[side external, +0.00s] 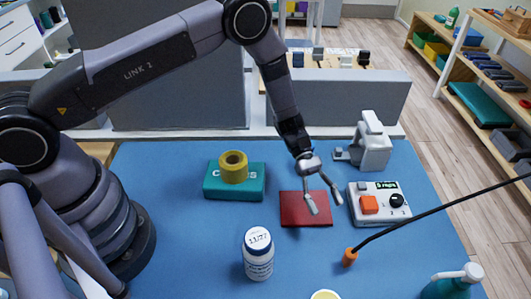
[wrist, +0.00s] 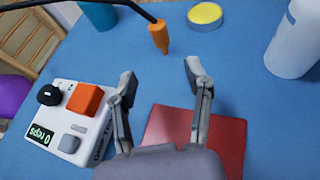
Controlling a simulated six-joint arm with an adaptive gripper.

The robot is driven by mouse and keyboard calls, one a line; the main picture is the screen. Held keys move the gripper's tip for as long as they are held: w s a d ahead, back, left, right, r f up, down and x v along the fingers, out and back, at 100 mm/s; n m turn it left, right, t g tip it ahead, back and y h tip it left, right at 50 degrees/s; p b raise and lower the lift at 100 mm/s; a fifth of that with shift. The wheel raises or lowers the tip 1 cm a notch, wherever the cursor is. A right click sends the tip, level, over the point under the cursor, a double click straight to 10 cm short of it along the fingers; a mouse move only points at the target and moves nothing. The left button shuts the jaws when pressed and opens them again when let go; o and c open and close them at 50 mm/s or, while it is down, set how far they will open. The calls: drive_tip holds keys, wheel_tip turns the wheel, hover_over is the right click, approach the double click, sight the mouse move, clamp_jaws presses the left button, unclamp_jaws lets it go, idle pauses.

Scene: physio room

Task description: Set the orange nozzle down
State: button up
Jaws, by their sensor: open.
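The orange nozzle (side external: 350,257) is at the end of a black hose (side external: 430,213) that comes in from the right. It appears at the blue table surface, tilted; whether it touches is hard to tell. In the wrist view the nozzle (wrist: 158,36) shows beyond my fingertips, apart from them. My gripper (side external: 323,201) is open and empty above the red pad (side external: 295,216), behind the nozzle in the side view. In the wrist view my gripper (wrist: 160,74) has its two fingers spread, with blue table visible between them.
A white control box (side external: 360,212) with an orange button and black knob stands right of the red pad. A white bottle (side external: 258,262) stands front left, a teal box (side external: 218,190) bears a yellow roll (side external: 233,174), and a teal spray bottle (side external: 448,288) is front right.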

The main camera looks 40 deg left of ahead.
drive_tip(key=s+a+r+m+t+y, duration=0.1)
drive_tip(key=a+r+m+y, duration=0.2)
drive_tip(key=r, duration=0.5)
drive_tip(key=s+a+r+m, duration=0.2)
drive_tip(key=a+r, duration=0.3)
drive_tip(key=r, duration=0.3)
drive_tip(key=s+a+r+m+t+y, duration=0.1)
drive_tip(key=a+r+m+y, duration=0.2)
drive_tip(key=r, duration=0.5)
drive_tip(key=s+a+r+m+t+y, duration=0.2)
drive_tip(key=s+a+r+t+y, duration=0.1)
drive_tip(key=s+a, duration=0.6)
drive_tip(key=s+a+r+m+t+y, duration=0.3)
drive_tip(key=s+a+r+t, duration=0.2)
drive_tip(key=s+a+r, duration=0.2)
drive_tip(key=shift+s+a+r+t, duration=0.15)
drive_tip(key=shift+s+a+t, duration=0.25)
drive_tip(key=shift+s+a, duration=0.6)
